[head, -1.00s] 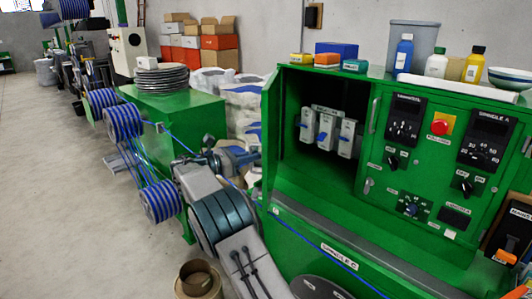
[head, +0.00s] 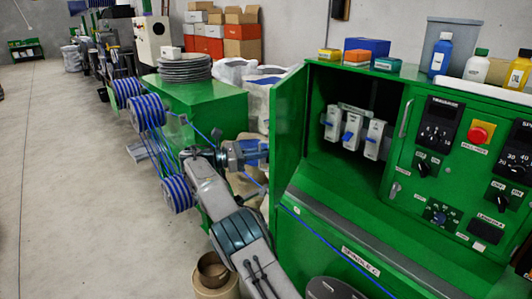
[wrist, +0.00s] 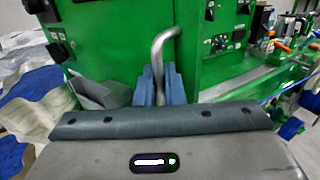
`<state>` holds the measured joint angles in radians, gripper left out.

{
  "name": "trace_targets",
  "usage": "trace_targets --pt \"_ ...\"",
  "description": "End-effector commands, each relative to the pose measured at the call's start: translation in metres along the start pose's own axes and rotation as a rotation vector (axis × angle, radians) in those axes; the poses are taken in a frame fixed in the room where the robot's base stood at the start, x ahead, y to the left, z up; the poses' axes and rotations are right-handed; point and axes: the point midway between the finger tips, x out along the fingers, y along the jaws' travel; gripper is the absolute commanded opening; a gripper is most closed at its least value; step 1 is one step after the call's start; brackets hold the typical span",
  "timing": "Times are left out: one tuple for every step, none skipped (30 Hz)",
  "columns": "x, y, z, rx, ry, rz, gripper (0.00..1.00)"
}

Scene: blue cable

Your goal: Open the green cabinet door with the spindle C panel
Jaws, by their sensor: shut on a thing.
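The green cabinet door (head: 287,135) stands swung outward at the left of the open compartment of the green cabinet (head: 330,215). The "SPINDLE C" label (head: 361,262) is on the sloped front below. My gripper (head: 262,153) is at the outer face of the door, on its left. In the wrist view, the blue fingers of my gripper (wrist: 160,84) are shut around the bent metal door handle (wrist: 163,46); the handle's upper end sticks out above them. The handle is hidden behind the door and gripper in the head view.
White switch units (head: 350,130) sit inside the compartment. Small boxes (head: 366,47) and bottles (head: 441,54) stand on the cabinet top. A green machine with cable spools (head: 148,110) and white sacks (head: 232,75) are left of the door. A bucket (head: 213,275) stands below my arm.

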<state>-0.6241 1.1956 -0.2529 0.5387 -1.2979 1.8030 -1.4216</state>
Motion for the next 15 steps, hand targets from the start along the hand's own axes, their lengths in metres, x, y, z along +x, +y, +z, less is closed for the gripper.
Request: trace_targets --pt "-0.0006 0.0005 0.0014 0.000 -0.002 0.001 0.00" --pt "-0.0012 0.0006 0.0014 0.000 -0.002 0.001 0.00" --pt "-0.0019 0.0006 0.0014 0.000 -0.002 0.001 0.00" --pt "-0.0022 0.0006 0.0015 0.000 -0.002 0.002 0.00" --pt "-0.0026 0.0007 0.0015 0.000 -0.002 0.002 0.00" --pt "-0.0028 0.0007 0.0016 0.001 -0.002 0.002 0.00" --pt "-0.0030 0.0007 0.0016 0.001 -0.002 0.002 0.00" --pt "-0.0031 0.0007 0.0016 0.001 -0.002 0.002 0.00" --pt "-0.0031 0.0007 0.0016 0.001 -0.002 0.003 0.00" --pt "-0.0032 0.0007 0.0017 0.001 -0.002 0.003 0.00" --pt "-0.0032 0.0007 0.0016 0.001 -0.002 0.003 0.00" --pt "-0.0032 0.0007 0.0017 0.001 -0.002 0.003 0.00" --pt "-0.0032 0.0007 0.0017 0.001 -0.002 0.003 0.00" --pt "-0.0032 0.0007 0.0017 0.001 -0.002 0.003 0.00" --pt "-0.0032 0.0007 0.0017 0.001 -0.002 0.003 0.17"
